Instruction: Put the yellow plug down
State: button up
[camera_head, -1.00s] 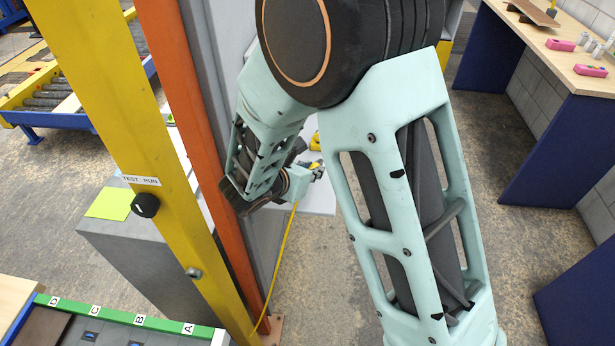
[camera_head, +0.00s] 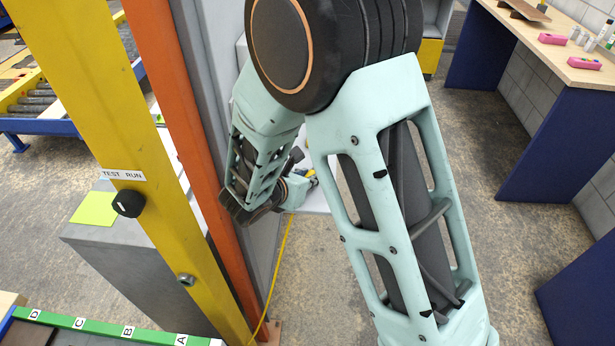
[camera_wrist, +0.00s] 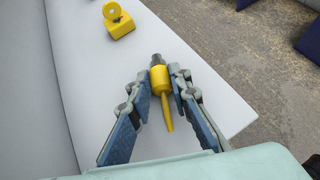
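The yellow plug (camera_wrist: 159,80) has a dark grey tip and a tapering yellow tail. In the wrist view it sits between the fingertips of my gripper (camera_wrist: 161,77), which are drawn in close on both sides of it. The plug is over a pale grey-white surface (camera_wrist: 105,85); any gap beneath it is hard to judge. In the head view my gripper (camera_head: 296,187) is beside the orange post, with the plug mostly hidden. A yellow cable (camera_head: 279,265) runs from near it down toward the post's foot.
A yellow block with a ring (camera_wrist: 118,22) stands on the pale surface, beyond the plug. A yellow post (camera_head: 150,170) and an orange post (camera_head: 180,125) stand left of my arm. A wooden-topped bench (camera_head: 560,50) is at right. The pale surface's edge is close at right.

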jog(key=o, duration=0.4)
jog(key=shift+r, duration=0.2)
jog(key=v, duration=0.7)
jog(key=shift+s+r, duration=0.15)
jog(key=shift+s, duration=0.05)
